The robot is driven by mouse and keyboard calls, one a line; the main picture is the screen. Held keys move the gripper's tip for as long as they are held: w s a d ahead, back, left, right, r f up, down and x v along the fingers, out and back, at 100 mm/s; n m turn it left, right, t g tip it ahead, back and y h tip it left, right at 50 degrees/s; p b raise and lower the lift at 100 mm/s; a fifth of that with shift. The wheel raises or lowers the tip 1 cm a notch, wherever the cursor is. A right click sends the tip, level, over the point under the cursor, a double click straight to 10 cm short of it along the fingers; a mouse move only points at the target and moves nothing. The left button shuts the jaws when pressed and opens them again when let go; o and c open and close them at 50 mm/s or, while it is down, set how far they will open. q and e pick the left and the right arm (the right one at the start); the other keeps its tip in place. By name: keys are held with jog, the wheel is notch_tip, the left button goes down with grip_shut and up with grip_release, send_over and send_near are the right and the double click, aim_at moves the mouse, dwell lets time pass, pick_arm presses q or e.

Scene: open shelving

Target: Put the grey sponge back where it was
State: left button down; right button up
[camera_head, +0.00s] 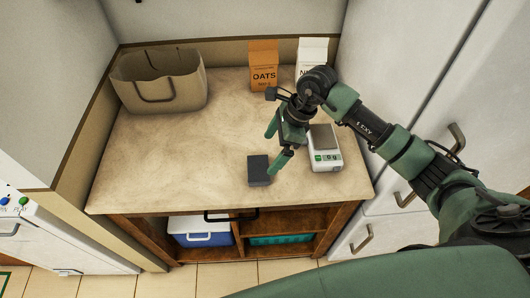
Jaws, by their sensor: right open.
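The grey sponge (258,170) is a dark grey block lying on the countertop, near the front edge and right of the middle. My right gripper (272,152) is open, its two green fingers spread apart. The lower finger is close beside the sponge's right side; I cannot tell whether it touches. Nothing is between the fingers. My left gripper is not in view.
A kitchen scale (325,158) stands just right of my right gripper. An oats box (263,66) and a white carton (312,52) stand at the back. A beige bag (160,82) is at back left. A blue cooler (200,228) and a teal bin (282,239) sit below. The counter's left middle is clear.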

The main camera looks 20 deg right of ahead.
jog(key=v, duration=0.3)
jog(key=shift+p, duration=0.4)
